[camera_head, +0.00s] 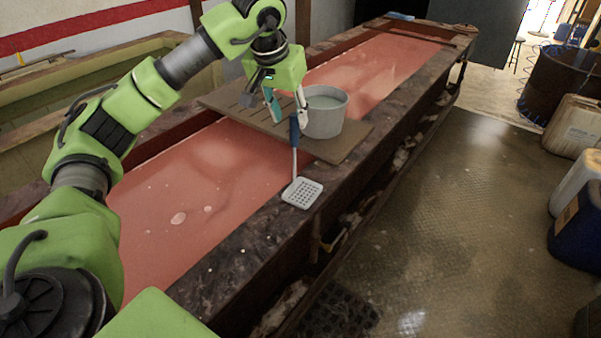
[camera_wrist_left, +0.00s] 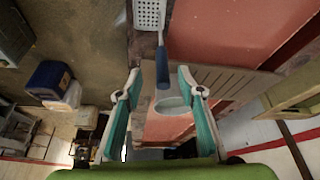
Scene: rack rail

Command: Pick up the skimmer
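The skimmer has a dark blue handle, a thin metal shaft and a pale perforated square head (camera_head: 303,193). It lies with its handle on the wooden board and its head over the vat's near edge. In the left wrist view the skimmer's blue handle (camera_wrist_left: 162,68) points down the picture, toward me. My left gripper (camera_head: 290,119) is open above the board, with its fingers on either side of the handle's end in both views. In the wrist view the left gripper (camera_wrist_left: 158,74) holds nothing. I cannot tell how far its tips are above the handle. My right gripper is not in view.
A grey bucket (camera_head: 325,112) stands on the slatted wooden board (camera_head: 345,146), close to the right finger. The board spans the long vat of red liquid (camera_head: 200,190). Jugs (camera_head: 575,130) and a dark barrel (camera_head: 555,85) stand at right. The wet floor between is free.

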